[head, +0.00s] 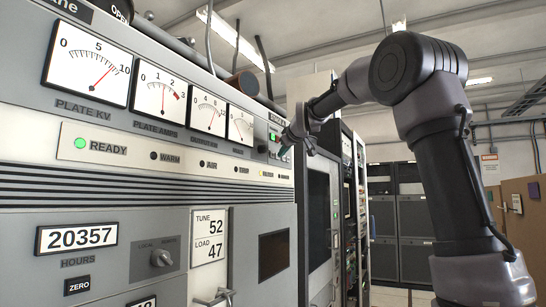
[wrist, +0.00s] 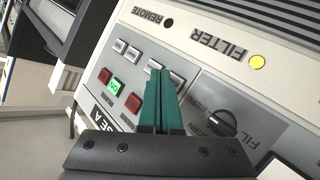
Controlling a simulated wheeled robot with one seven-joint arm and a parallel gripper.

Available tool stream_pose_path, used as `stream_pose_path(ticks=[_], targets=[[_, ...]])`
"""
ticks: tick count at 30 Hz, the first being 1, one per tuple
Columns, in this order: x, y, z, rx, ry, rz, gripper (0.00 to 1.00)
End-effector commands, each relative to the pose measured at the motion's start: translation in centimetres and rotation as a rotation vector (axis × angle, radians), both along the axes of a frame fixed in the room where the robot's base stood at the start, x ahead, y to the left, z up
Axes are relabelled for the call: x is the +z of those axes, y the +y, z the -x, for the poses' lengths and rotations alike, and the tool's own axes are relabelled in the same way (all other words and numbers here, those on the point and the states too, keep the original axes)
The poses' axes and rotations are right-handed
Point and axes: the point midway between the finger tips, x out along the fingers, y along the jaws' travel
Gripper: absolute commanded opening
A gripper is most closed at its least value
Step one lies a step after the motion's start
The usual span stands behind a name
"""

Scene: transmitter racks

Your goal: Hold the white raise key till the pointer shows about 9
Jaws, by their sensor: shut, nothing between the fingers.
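My gripper (wrist: 160,72) is shut and empty, its green fingers together over the key panel. In the head view my gripper (head: 284,150) is at the cabinet's right end. In the wrist view, white keys (wrist: 126,49) sit left of the fingertips; another key by the tips is partly hidden. I cannot tell which is the raise key, nor whether the tips touch one. The plate kV meter (head: 88,65) has its red pointer between 5 and 10, nearer 10. The output meter (head: 207,114) has its pointer right of middle; its exact reading is too small to tell.
A lit green key (wrist: 114,84) and red keys (wrist: 133,103) sit close to the fingers. The plate amps meter (head: 160,97) and a lit green READY lamp (head: 80,143) are on the cabinet. An aisle opens beyond.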

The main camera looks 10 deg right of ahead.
Motion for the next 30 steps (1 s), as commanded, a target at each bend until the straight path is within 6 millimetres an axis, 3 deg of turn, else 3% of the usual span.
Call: stream_pose_path(ticks=[12, 30], targets=[[0.1, -3.3, 2.4, -0.002, -0.001, -0.002, 0.00], [0.0, -3.7, 2.7, 0.000, 0.000, -0.001, 0.00]])
